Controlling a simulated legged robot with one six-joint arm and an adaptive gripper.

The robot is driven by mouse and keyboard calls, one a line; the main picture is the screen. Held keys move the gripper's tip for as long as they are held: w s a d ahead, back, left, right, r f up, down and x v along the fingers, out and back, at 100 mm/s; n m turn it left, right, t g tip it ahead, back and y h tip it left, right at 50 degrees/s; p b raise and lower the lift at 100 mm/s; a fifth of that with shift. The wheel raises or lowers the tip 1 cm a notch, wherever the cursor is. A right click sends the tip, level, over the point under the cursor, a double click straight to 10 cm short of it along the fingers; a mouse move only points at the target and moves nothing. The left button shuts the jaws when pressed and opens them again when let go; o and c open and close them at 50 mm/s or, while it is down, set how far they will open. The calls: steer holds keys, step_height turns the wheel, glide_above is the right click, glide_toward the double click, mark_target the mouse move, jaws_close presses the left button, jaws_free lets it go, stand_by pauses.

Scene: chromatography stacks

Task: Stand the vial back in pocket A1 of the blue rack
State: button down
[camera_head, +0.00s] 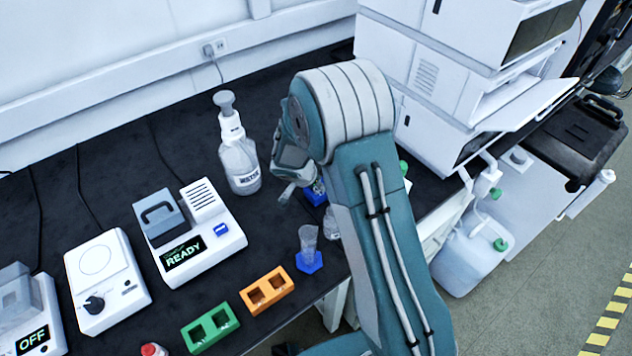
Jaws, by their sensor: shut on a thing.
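The blue rack (316,196) stands on the dark bench, mostly hidden behind my arm; only a small part of it shows, so pocket A1 cannot be made out. My gripper (287,190) hangs low at the left of the blue rack, partly hidden by my own wrist. It is shut on the vial, but the vial is too small and too covered to see clearly. I cannot tell its tilt or its height above the rack.
A water bottle (239,160) stands close left of my gripper. A clear cylinder on a blue base (309,262), an orange rack (267,291) and a green rack (211,329) line the front edge. A READY device (205,257) sits left; white instrument stacks (425,75) stand right.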

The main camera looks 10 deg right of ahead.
steer(key=shift+c, duration=1.8)
jaws_free()
steer(key=o, duration=0.4)
steer(key=shift+c, duration=0.2)
steer(key=shift+r, duration=3.45)
